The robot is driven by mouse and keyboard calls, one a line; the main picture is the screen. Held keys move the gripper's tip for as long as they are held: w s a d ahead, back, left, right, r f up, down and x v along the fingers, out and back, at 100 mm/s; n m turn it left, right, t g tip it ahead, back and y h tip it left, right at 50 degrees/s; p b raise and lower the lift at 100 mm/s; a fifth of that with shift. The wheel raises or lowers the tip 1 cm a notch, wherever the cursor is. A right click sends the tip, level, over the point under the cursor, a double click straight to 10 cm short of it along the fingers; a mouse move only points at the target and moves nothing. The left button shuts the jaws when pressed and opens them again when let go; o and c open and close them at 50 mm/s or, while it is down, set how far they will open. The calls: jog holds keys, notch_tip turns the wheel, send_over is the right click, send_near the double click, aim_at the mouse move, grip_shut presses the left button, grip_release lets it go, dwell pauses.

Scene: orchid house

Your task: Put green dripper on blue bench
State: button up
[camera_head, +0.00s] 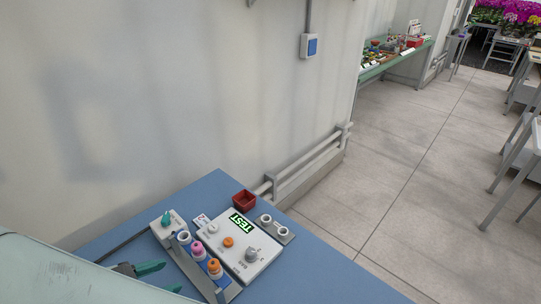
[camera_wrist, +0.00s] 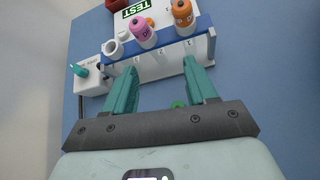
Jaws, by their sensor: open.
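A small bright green round thing (camera_wrist: 179,104), likely the green dripper, shows between the bases of my gripper's fingers in the wrist view. It is mostly hidden by the gripper body, so I cannot tell whether it stands or lies; I cannot make it out in the head view. My gripper (camera_wrist: 160,72), also in the head view (camera_head: 157,278), is open, its teal fingers apart on the near side of the bottle rack. The blue bench (camera_head: 325,282) lies below and also shows in the wrist view (camera_wrist: 255,75).
The rack (camera_wrist: 162,66) holds a pink bottle (camera_wrist: 143,32) and an orange bottle (camera_wrist: 183,16), beside a white open cup (camera_wrist: 112,48). A white box with a teal tip (camera_head: 167,218), a TEST device (camera_head: 250,264) and a red bin (camera_head: 244,201) stand near. The bench's right part is clear.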

jog(key=w+d+r+m+g+y, duration=0.1)
jog(key=w+d+r+m+g, duration=0.2)
jog(key=d+r+m, duration=0.45)
jog(key=w+d+r+m+g+y, duration=0.25)
jog(key=d+r+m+g, duration=0.2)
jog(key=d+r, duration=0.6)
jog(key=s+d+r+m+t+y, duration=0.3)
jog(key=s+d+r+m+t, duration=0.1)
jog(key=s+d+r+m, duration=0.6)
jog(key=d+r+m, duration=0.3)
jog(key=d+r, duration=0.1)
jog(key=shift+d+r+y, duration=0.2)
jog(key=shift+y, duration=0.15)
